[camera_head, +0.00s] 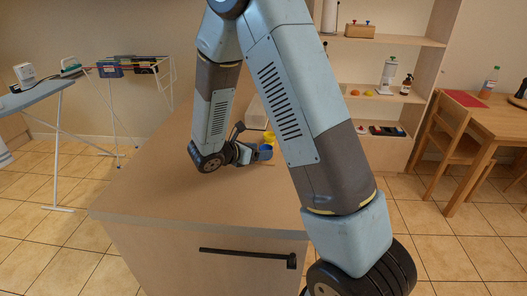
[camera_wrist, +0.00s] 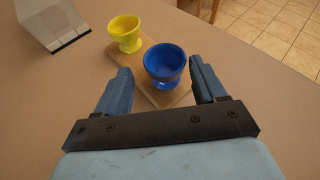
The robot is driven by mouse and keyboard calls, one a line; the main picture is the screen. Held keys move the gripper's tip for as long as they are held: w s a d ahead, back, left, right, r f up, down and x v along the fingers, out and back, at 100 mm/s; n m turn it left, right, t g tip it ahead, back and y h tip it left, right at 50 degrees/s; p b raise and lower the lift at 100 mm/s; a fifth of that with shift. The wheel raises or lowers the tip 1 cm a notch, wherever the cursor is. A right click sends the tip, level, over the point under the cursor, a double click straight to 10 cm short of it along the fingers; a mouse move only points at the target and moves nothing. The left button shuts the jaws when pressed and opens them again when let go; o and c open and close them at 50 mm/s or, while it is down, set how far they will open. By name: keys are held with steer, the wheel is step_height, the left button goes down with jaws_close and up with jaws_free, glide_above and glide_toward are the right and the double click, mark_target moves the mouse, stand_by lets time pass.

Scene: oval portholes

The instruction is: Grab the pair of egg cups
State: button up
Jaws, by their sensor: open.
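A blue egg cup (camera_wrist: 166,64) and a yellow egg cup (camera_wrist: 126,33) stand upright on a small wooden board (camera_wrist: 172,97) in the wrist view. In the head view the blue cup (camera_head: 265,152) and the yellow cup (camera_head: 269,137) show small, partly hidden by my arm. My gripper (camera_wrist: 160,82) is open, with one finger to each side of the blue cup and the near part of the board. I cannot tell whether the fingers touch anything. The yellow cup is farther off, beyond the fingertips and to the left.
A clear box (camera_wrist: 52,22) stands left of the yellow cup on the counter (camera_head: 150,185). The counter is bare at the left and front. A wooden table (camera_head: 500,120) with a chair, a shelf unit (camera_head: 385,95) and an ironing board (camera_head: 38,93) stand apart from it.

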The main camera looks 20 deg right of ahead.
mark_target(268, 147)
steer(key=shift+x, duration=1.25)
steer(key=shift+c, duration=0.2)
steer(key=c, duration=1)
steer(key=shift+c, duration=0.6)
